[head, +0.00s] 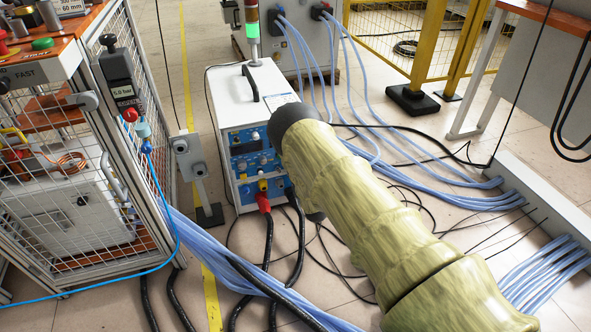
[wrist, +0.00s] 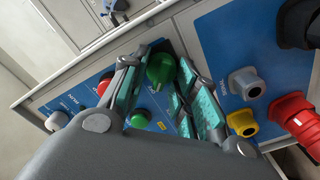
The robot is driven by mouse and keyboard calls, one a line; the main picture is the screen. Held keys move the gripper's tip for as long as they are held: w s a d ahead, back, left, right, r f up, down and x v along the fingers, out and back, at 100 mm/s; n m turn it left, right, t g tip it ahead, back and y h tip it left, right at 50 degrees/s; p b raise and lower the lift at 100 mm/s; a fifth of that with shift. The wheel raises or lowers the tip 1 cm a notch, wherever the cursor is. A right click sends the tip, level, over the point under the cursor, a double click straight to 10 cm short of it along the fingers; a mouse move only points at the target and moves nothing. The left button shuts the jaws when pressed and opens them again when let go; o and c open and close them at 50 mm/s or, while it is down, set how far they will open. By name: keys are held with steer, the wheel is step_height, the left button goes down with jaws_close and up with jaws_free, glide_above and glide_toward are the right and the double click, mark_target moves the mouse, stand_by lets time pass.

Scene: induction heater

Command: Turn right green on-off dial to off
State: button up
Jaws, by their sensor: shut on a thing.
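The induction heater (head: 232,85) is a white cabinet with a blue front panel (head: 236,143). In the wrist view, a green dial (wrist: 161,70) sits on the blue panel between the two fingers of my gripper (wrist: 163,80). The fingers, with teal pads, are closed on the dial from both sides. A second, round green control (wrist: 141,118) lies just below it, partly hidden by my gripper. In the head view my sleeved arm covers the right part of the panel and hides my gripper and the dial.
A red knob (wrist: 105,84) and a white knob (wrist: 57,121) are left of my gripper. Grey, yellow (wrist: 242,123) and red connectors (wrist: 294,116) stick out at right. A wire-mesh cage (head: 75,170) stands left; cables cover the floor.

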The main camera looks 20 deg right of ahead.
steer(key=o, duration=0.7)
steer(key=shift+c, duration=0.2)
steer(key=s, duration=1.2)
steer(key=shift+d, duration=0.25)
steer(key=shift+s+f, duration=0.1)
